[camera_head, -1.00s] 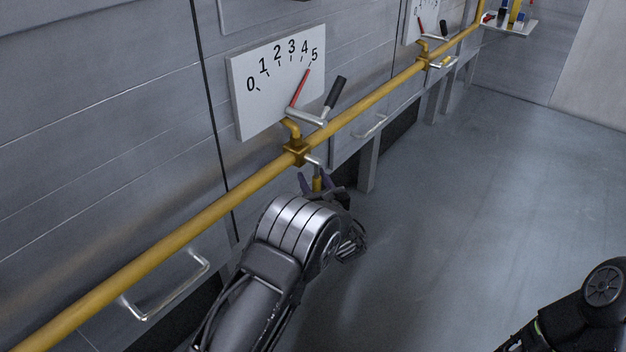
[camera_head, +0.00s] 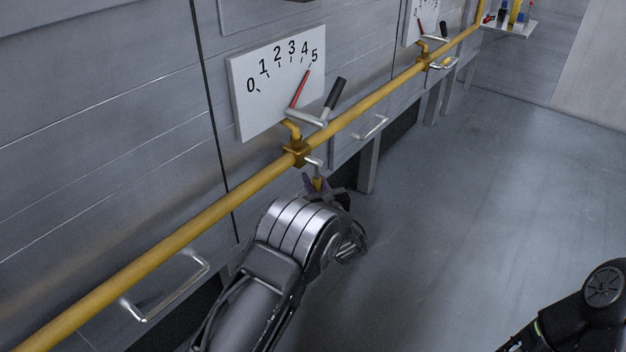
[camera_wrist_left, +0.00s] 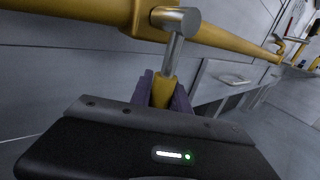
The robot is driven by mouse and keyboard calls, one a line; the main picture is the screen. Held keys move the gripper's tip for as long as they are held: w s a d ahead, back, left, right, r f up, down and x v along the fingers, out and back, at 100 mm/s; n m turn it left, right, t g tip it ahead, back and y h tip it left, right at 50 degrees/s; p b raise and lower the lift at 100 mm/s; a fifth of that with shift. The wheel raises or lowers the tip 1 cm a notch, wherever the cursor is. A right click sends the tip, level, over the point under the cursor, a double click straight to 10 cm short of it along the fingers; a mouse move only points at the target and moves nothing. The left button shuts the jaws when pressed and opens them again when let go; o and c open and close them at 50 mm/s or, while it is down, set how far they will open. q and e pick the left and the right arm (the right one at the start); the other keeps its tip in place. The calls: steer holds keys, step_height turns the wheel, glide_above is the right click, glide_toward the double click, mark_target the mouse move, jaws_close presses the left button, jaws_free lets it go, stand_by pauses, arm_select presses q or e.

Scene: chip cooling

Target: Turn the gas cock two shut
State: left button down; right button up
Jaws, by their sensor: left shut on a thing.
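The nearer gas cock (camera_head: 297,150) is a brass block on the yellow pipe under the numbered gauge. Its metal stem (camera_wrist_left: 176,22) ends in a lever with a yellow grip (camera_wrist_left: 163,92), which hangs down from the pipe. My left gripper (camera_head: 317,185) is shut on that yellow grip, its purple fingertips on either side in the left wrist view (camera_wrist_left: 163,90). Part of the grip is hidden between the fingers. My right gripper is out of view; only part of that arm shows at the lower right.
The gauge (camera_head: 275,80) has a red needle between 4 and 5, with a black-handled lever (camera_head: 335,93) beside it. The yellow pipe (camera_head: 190,230) runs along the panels. Drawer handles (camera_head: 170,290) stick out below. A second gauge (camera_head: 412,22) is farther off. The floor at right is clear.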

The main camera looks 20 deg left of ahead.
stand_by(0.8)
arm_select(q)
steer(key=shift+w+d+f+b, duration=0.1)
steer(key=shift+w+f+b, duration=0.05)
steer(key=shift+b, duration=0.5)
steer(key=shift+w+d+r+n+t+y+b, duration=0.3)
steer(key=shift+w+r+n+y+b, duration=0.25)
steer(key=shift+n+b, duration=0.7)
steer(key=shift+w+d+r+n+t+y+b, duration=0.25)
steer(key=shift+w+n+y+b, duration=0.4)
steer(key=shift+n+b, duration=0.65)
steer(key=shift+w+d+r+n+t+y+b, duration=0.15)
steer(key=shift+w+r+n+t+y+b, duration=0.3)
steer(key=shift+n+b, duration=0.8)
steer(key=shift+w+r, duration=0.1)
steer(key=shift+w, duration=0.05)
steer(key=c, duration=1.3)
jaws_free()
steer(key=shift+o, duration=0.2)
